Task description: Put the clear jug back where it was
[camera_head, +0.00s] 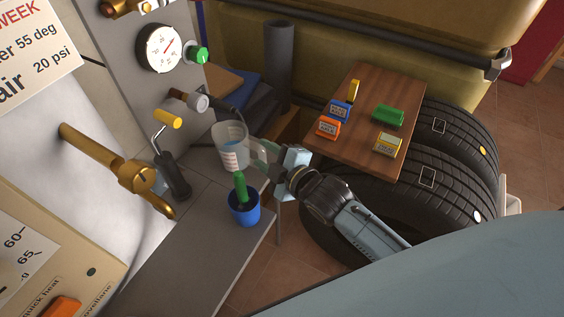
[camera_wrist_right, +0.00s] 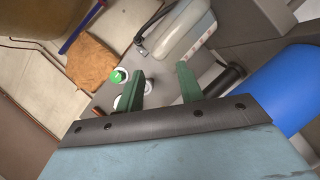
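In the right wrist view the jug (camera_wrist_right: 184,28) lies just beyond the fingertips. The green fingers of the right gripper (camera_wrist_right: 161,70) are apart with nothing held between them. Whether a finger touches the jug I cannot tell. My left gripper is not in view.
A green cactus in a blue pot (camera_head: 244,208) stands close in front of the jug. A black-handled tool (camera_head: 173,175) and a brass valve (camera_head: 133,175) are at the left. A wooden board (camera_head: 357,127) with several small coloured blocks rests by the tyres (camera_head: 445,190). The front bench surface is clear.

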